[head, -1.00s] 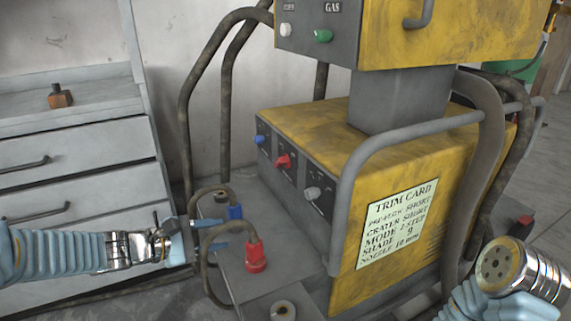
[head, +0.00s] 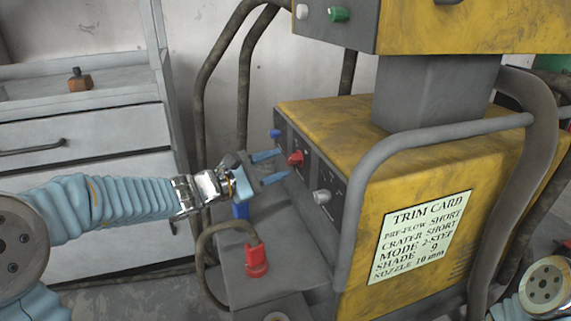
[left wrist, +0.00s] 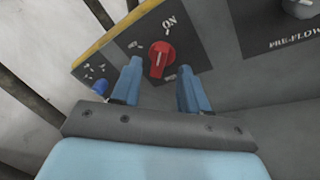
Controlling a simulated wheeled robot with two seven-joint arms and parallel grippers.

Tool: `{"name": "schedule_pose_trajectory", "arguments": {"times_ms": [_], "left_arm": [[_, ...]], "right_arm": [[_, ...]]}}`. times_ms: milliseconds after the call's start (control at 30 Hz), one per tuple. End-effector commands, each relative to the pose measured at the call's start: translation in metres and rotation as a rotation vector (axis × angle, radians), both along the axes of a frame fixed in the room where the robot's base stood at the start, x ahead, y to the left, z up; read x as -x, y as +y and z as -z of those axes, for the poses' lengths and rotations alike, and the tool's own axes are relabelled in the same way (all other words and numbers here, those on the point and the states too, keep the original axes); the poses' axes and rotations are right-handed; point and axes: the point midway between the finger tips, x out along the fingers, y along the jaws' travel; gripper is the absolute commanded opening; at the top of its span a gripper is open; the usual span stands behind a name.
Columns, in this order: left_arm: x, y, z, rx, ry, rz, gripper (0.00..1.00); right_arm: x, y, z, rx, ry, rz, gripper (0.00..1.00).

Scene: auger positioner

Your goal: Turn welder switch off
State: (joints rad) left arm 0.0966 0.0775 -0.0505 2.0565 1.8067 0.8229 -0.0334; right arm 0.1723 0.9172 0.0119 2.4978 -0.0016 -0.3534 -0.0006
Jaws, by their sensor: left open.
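The yellow and grey welder (head: 430,200) stands at the right of the head view. On its dark front panel is a red switch knob (head: 295,158), between a blue knob (head: 275,134) and a grey knob (head: 321,196). In the left wrist view the red switch (left wrist: 161,55) sits under the word ON, with its pale mark close to upright. My left gripper (head: 276,166) is open, its blue fingers pointing at the panel on either side of the red switch. It does not appear closed on the knob. My right gripper's fingers are not in view.
A red connector (head: 256,260) with a looped cable stands on the grey ledge below my left gripper. A grey tube handle (head: 400,150) curves along the welder's edge. A grey drawer cabinet (head: 80,135) stands at the left.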

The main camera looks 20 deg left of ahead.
Motion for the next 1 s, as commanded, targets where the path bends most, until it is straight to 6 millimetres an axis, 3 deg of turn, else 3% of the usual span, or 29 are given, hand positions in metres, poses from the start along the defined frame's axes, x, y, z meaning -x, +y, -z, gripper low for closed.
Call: {"name": "schedule_pose_trajectory", "arguments": {"times_ms": [200,533,567,833,1000], "left_arm": [[-0.021,-0.018,0.000,0.000,0.001,0.001,0.44],[-0.024,-0.021,0.000,0.000,0.000,0.000,0.44],[-0.024,-0.021,0.000,0.000,0.000,0.000,0.43],[-0.024,-0.021,0.000,0.000,0.000,0.000,0.01],[-0.024,-0.021,0.000,0.000,0.001,-0.001,0.00]], "right_arm": [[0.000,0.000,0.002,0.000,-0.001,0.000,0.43],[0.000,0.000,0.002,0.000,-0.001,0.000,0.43],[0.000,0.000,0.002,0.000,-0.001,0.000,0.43],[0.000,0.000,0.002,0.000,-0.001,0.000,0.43],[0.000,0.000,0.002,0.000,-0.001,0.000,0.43]]}}
